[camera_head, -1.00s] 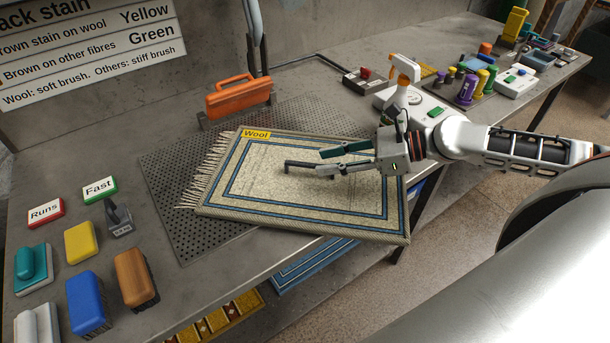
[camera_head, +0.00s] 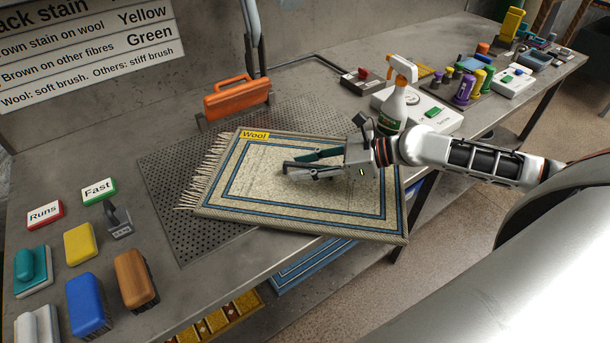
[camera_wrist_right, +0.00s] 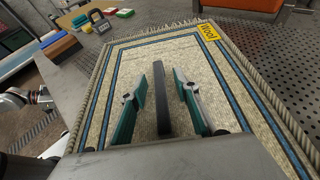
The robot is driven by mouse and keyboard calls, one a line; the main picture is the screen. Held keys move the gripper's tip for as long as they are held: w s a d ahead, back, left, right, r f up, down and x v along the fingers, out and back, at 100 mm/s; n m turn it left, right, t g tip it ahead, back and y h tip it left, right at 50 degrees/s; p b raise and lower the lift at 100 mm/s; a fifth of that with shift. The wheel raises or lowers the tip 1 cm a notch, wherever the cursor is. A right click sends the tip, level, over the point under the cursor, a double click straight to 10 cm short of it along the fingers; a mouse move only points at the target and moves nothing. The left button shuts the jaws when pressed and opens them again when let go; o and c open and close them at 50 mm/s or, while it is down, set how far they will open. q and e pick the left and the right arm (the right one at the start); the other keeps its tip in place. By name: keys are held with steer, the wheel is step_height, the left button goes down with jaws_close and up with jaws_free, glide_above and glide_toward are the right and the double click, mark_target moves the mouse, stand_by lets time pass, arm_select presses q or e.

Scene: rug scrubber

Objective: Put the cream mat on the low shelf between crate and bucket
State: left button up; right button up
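The cream mat (camera_head: 240,190), with blue border stripes, a fringe at its left end and a yellow "Wool" label, lies flat on the workbench, partly over a perforated black panel. A dark bar (camera_wrist_right: 154,98) stands out on the mat's middle and looks like a handle. My right gripper (camera_head: 300,166) is low over the mat. In the right wrist view its teal fingers (camera_wrist_right: 172,90) are apart, one on each side of the bar, with a visible gap on the right. My left gripper is not in view. I cannot make out the crate and bucket.
Below the bench front lie a blue-striped mat (camera_head: 310,265) and a yellow patterned mat (camera_head: 215,323). Brushes and sponges (camera_head: 88,300) stand at the left. An orange clamp (camera_head: 238,98) stands behind the mat. A spray bottle (camera_head: 395,105) and several small bottles are at the right.

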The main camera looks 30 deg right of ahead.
jaws_close()
steer(key=shift+r, duration=0.1)
